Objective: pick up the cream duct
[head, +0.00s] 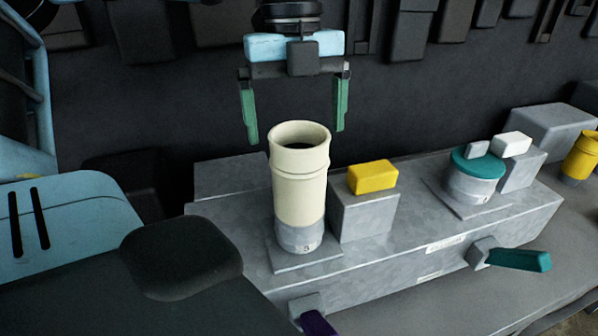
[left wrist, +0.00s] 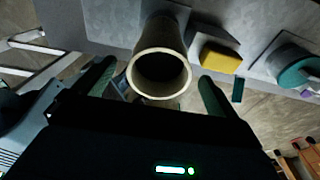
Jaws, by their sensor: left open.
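The cream duct (head: 300,185) stands upright on a grey collar numbered 3 (head: 300,238), on a grey metal bench. Its open top faces up. My left gripper (head: 296,128) is open and empty, with its two green fingers pointing down above the duct's rim, one toward each side. In the left wrist view the duct's round mouth (left wrist: 160,74) lies between and ahead of the two fingers (left wrist: 155,85). I cannot tell whether either finger touches it. My right gripper is not in view.
A yellow block (head: 373,176) sits on a grey box just right of the duct. Further right are a teal-capped collar (head: 478,163), a white block (head: 511,144) and a yellow cylinder (head: 582,156). Teal (head: 520,260) and purple (head: 318,323) handles stick out from the bench front.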

